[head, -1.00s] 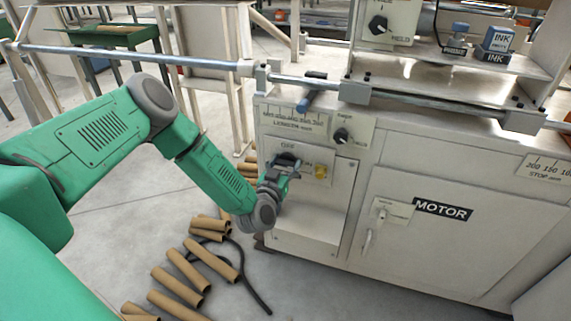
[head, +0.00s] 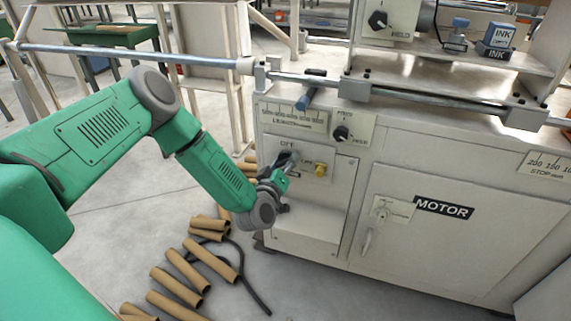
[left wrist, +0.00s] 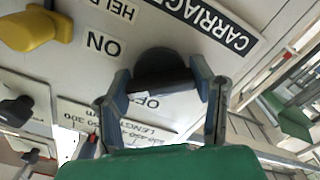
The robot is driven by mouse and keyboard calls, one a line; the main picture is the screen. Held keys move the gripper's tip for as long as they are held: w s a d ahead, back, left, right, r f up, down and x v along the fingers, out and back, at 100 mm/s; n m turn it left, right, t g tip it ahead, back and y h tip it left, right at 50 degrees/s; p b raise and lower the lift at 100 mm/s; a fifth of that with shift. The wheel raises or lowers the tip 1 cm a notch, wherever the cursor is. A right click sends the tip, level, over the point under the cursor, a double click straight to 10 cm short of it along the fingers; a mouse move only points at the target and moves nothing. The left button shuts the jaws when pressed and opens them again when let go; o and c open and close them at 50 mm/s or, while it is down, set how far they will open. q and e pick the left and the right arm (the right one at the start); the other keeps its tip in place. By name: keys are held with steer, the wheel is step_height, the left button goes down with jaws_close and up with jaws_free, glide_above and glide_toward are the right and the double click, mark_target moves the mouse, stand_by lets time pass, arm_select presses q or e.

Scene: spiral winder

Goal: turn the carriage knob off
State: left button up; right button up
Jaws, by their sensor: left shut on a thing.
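The carriage knob (left wrist: 158,66) is dark and round with a raised bar, on the cream panel under a black CARRIAGE label (left wrist: 212,22). In the left wrist view my left gripper (left wrist: 162,88) has one finger on each side of the bar and is shut on it. ON is printed to the left of the knob, and OFF, partly covered, just below it. In the head view my left gripper (head: 285,169) is at the panel's left part and hides much of the knob. Which mark the knob points to is unclear. My right gripper is not in view.
A yellow knob (head: 320,170) sits close to the right of the carriage knob. A black knob (head: 341,133) is above it. The MOTOR door with its switch (head: 370,230) is farther right. Cardboard tubes (head: 210,260) lie on the floor below my arm.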

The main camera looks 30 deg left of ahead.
arm_select(q)
steer(key=n, duration=0.1)
steer(key=n+b, duration=0.1)
steer(key=n, duration=0.2)
steer(key=shift+s+a+f+n, duration=0.1)
steer(key=shift+f+n, duration=0.15)
steer(key=shift+n, duration=0.05)
steer(key=n+b, duration=0.2)
steer(key=n, duration=0.3)
steer(key=shift+n+b, duration=0.3)
steer(key=shift+b, duration=0.05)
steer(key=shift+s+f, duration=0.1)
steer(key=o, duration=1.2)
steer(key=shift+c, duration=0.2)
steer(key=shift+a, duration=0.1)
steer(key=shift+s+d, duration=0.2)
steer(key=shift+s, duration=0.2)
steer(key=v, duration=1.1)
